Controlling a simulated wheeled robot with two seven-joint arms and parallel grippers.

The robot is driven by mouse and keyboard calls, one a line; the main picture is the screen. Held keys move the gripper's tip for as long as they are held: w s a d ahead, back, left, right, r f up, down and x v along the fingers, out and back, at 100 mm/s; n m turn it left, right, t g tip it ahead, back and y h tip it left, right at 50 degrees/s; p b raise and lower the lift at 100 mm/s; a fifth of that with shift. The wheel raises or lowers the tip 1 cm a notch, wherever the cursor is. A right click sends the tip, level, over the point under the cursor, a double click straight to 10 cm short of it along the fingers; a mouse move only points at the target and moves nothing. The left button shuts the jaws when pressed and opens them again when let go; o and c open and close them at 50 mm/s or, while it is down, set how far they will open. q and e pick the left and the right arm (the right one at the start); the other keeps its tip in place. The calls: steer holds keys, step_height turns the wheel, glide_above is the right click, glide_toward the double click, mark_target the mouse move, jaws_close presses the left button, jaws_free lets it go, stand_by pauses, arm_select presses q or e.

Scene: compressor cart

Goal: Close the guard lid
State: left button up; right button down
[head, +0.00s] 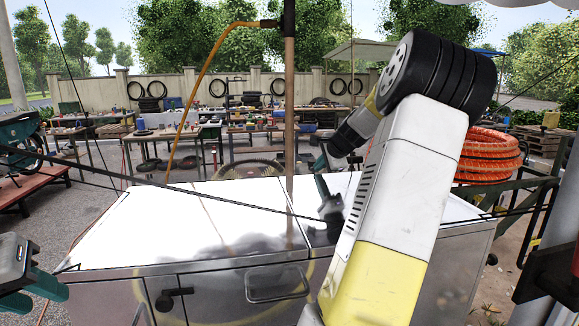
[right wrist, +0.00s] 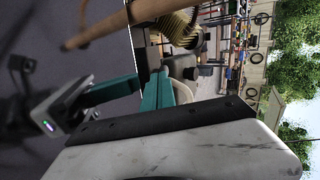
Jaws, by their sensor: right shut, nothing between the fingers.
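A shiny metal cart (head: 215,262) stands in front of me with pale flat panels on top. I cannot tell for sure which part is the guard lid; the left top panel (head: 135,225) and the right end lie flat, with a seam between. My right gripper (head: 321,182) is over the cart's top, right of the brown upright pole, partly beside my white and yellow arm. My left gripper (head: 38,285) is at the lower left, beside the cart, partly cut off by the frame.
The brown pole (head: 290,120) rises from the cart's middle, with an orange hose (head: 196,90) at its top. A dark cable crosses above the cart. Coiled orange hose (head: 488,158) lies to the right. Workbenches (head: 165,133) stand behind. Open ground shows at left.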

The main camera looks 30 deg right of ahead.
steer(key=shift+w+f, duration=0.25)
steer(key=shift+w, duration=0.2)
steer(key=shift+w+r, duration=0.1)
steer(key=shift+w, duration=0.1)
steer(key=shift+w+d+g, duration=0.15)
steer(key=shift+w+g, duration=0.05)
steer(key=shift+g, duration=0.1)
steer(key=shift+w+r, duration=0.1)
steer(key=shift+w, duration=0.1)
steer(key=shift+w+d+r+g+y, duration=0.15)
steer(key=shift+w+g+y, duration=0.15)
steer(key=shift+w+g, duration=0.3)
steer(key=shift+w+d+g, duration=0.2)
steer(key=shift+w+g, duration=0.15)
steer(key=shift+w, duration=0.15)
steer(key=shift+w+d+g, duration=0.15)
steer(key=shift+w+g, duration=0.2)
steer(key=shift+w, duration=0.1)
steer(key=w+d+f, duration=0.4)
steer(key=w+f, duration=0.4)
steer(key=w, duration=0.3)
steer(key=shift+w+f, duration=0.2)
steer(key=shift+w, duration=0.2)
